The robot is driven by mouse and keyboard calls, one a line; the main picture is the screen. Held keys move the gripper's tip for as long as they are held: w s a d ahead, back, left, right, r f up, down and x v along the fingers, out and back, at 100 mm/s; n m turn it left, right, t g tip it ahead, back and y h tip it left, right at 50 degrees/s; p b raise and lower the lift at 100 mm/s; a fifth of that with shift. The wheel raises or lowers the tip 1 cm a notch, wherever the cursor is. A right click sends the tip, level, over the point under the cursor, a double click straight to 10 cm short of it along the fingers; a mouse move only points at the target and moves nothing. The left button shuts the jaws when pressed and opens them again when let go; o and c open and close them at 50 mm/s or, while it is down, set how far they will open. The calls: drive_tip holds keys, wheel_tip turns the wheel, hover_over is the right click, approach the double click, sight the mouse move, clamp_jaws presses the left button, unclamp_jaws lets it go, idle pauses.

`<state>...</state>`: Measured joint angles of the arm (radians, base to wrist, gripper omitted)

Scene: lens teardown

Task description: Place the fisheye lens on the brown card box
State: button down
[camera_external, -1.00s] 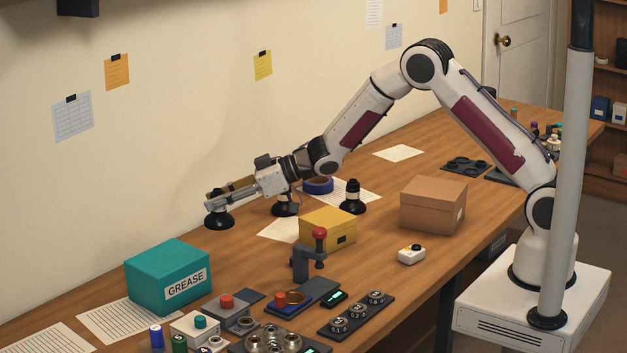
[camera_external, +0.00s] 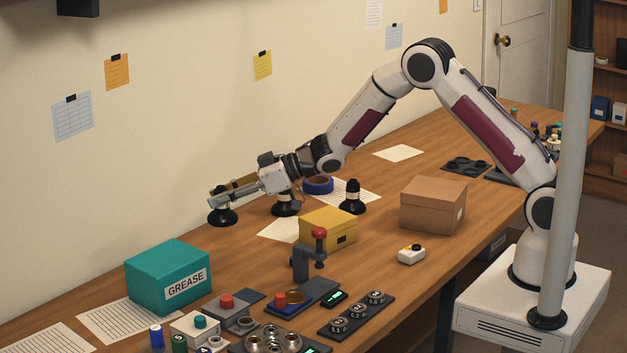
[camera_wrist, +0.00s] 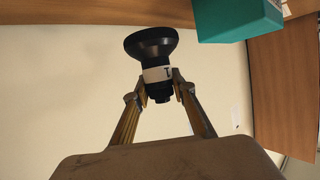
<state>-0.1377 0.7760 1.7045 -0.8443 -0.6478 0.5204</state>
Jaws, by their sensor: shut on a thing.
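My gripper (camera_external: 216,199) is at the far left of my reach, near the wall, shut on a black lens (camera_external: 222,217). In the wrist view the lens (camera_wrist: 152,48) sits between my fingertips (camera_wrist: 160,90). It has a wide flared end and a white band with a letter that looks like T. I cannot tell whether it touches the table. Two other black lenses stand on the table, one under my wrist (camera_external: 285,207) and one further right (camera_external: 352,198). I cannot tell by sight which is the fisheye. The brown card box (camera_external: 432,207) is closed, right of them.
A blue tape roll (camera_external: 318,185) lies behind. A teal grease box (camera_external: 165,273) is at front left. The brown box's top is clear.

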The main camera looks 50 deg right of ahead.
drive_tip(key=s+d+r+m+t+h, duration=0.1)
drive_tip(key=d+r+m+h, duration=0.15)
drive_tip(key=d, duration=1.15)
drive_tip(key=s+d+r+m+t+h, duration=0.1)
drive_tip(key=s+d+r, duration=0.15)
drive_tip(key=d, duration=1.15)
drive_tip(key=d+r+m+t+h, duration=0.15)
drive_tip(key=d+r, duration=0.25)
drive_tip(key=d, duration=1)
drive_tip(key=s+d+r+m+h, duration=0.1)
drive_tip(key=s+d+r+h, duration=0.15)
drive_tip(key=s+d, duration=1.25)
drive_tip(key=s+a+f+n+g+y, duration=0.1)
drive_tip(key=s+a+n+y, duration=0.2)
drive_tip(key=s+a, duration=0.6)
drive_tip(key=s+y, duration=0.1)
drive_tip(key=s, duration=0.2)
drive_tip(key=shift+g+y, duration=0.35)
drive_tip(key=shift+d+f, duration=0.1)
drive_tip(key=shift+f, duration=0.05)
